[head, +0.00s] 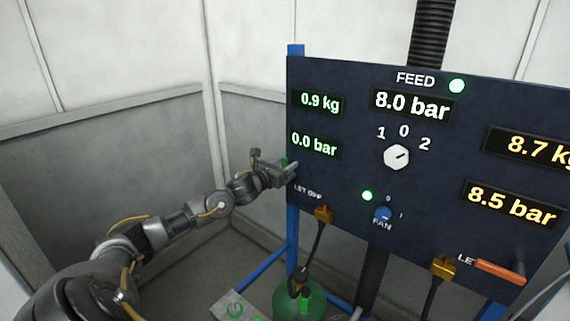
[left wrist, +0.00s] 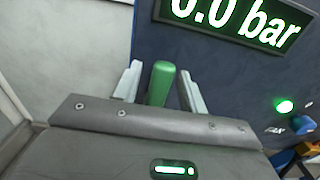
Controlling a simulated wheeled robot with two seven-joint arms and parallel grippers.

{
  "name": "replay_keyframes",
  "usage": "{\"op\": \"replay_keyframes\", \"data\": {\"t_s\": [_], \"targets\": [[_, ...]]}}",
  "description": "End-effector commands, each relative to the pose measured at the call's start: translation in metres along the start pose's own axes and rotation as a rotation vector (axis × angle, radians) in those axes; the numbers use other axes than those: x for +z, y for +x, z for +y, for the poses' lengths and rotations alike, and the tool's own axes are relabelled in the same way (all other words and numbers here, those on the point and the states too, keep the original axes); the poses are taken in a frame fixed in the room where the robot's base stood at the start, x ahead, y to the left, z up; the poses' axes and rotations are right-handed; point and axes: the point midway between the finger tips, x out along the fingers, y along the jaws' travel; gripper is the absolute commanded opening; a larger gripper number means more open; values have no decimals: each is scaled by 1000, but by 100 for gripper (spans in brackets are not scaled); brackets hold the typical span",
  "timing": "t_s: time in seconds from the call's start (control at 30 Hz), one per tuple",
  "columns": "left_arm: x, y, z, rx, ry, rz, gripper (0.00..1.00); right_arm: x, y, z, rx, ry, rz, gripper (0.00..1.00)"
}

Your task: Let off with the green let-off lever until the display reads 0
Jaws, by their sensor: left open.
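The green let-off lever (left wrist: 160,84) stands between the two fingers of my left gripper (left wrist: 162,88) in the left wrist view, with a gap on each side. In the head view my left gripper (head: 289,169) is at the left edge of the dark panel and mostly hides the lever (head: 284,161). The fingers are open. The left pressure display (head: 314,145) just above reads 0.0 bar in green; it also shows in the left wrist view (left wrist: 240,20). My right gripper is not in view.
The panel (head: 350,180) also carries a 0.9 kg display (head: 317,102), a FEED display (head: 412,105) at 8.0 bar, a white selector knob (head: 397,157) and a blue FAN knob (head: 383,214). An orange lever (head: 500,271) is at right. A green cylinder (head: 297,298) stands below.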

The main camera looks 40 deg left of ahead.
Motion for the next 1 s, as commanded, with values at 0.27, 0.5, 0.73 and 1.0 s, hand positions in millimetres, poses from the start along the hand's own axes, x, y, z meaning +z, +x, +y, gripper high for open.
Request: {"op": "replay_keyframes", "data": {"t_s": [0.27,0.5,0.73,1.0], "targets": [[0,0,0,0,0,0,20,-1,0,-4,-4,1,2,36],[0,0,0,1,0,0,0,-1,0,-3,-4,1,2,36],[-1,0,0,1,7,0,0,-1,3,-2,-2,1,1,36],[-6,0,-6,0,103,-2,0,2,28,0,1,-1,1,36]]}}
